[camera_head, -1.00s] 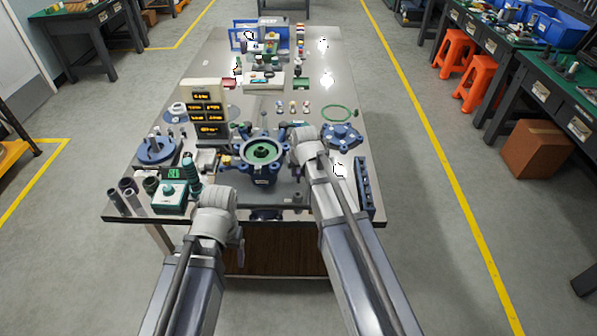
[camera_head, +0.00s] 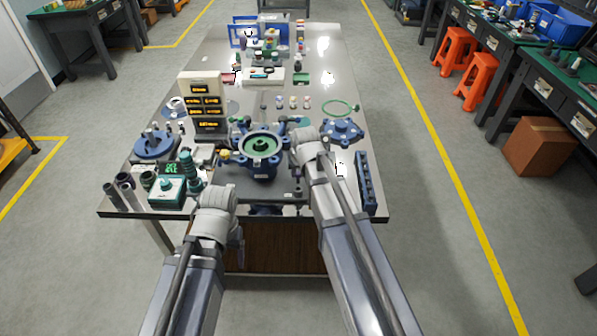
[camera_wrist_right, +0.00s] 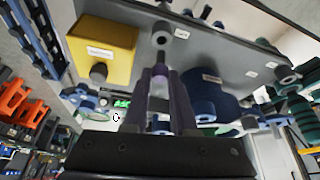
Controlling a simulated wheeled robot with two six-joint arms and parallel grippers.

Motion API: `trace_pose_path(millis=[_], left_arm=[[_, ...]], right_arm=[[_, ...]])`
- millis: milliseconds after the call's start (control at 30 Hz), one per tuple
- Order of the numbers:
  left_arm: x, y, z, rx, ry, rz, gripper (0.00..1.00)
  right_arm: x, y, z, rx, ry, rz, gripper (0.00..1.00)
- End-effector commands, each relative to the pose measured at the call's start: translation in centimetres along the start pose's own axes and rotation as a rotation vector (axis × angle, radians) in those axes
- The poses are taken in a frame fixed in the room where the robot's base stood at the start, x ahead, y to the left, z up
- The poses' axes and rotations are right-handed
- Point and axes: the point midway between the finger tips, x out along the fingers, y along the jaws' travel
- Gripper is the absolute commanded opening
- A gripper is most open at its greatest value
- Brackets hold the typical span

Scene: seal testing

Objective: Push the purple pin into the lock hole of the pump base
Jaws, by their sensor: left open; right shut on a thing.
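The pump base is a grey plate (camera_head: 262,187) in front of the blue pump body (camera_head: 262,166) with its green ring. In the right wrist view the plate (camera_wrist_right: 222,52) carries a yellow block (camera_wrist_right: 103,47) and a grey socket (camera_wrist_right: 162,36) with a round opening. My right gripper (camera_wrist_right: 160,100) is shut on the purple pin (camera_wrist_right: 160,72). The pin's dark tip points at the socket and is close to it; I cannot tell whether it has entered. My left gripper (camera_head: 239,238) hangs in front of the table edge, away from the pump; its fingers are barely visible.
A teal device (camera_head: 167,192) and dark tubes (camera_head: 126,194) stand at the table's front left. A display tower (camera_head: 203,100) stands behind. A blue flanged part (camera_head: 341,131) and a dark blue rail (camera_head: 364,180) lie right of my right arm.

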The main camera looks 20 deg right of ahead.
Motion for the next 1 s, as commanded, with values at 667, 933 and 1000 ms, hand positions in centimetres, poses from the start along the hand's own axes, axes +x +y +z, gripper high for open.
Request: trace_pose_path(millis=[667,933,1000], left_arm=[[2.2,0.2,-0.1,0.0,0.0,0.0,0.75],[2.2,0.2,-0.1,0.0,0.0,0.0,0.75],[2.2,0.2,-0.1,0.0,0.0,0.0,0.75]], right_arm=[[2.0,0.0,0.9,0.0,0.0,0.0,0.0],[2.0,0.0,0.9,0.0,0.0,0.0,0.0],[2.0,0.0,0.9,0.0,0.0,0.0,0.0]])
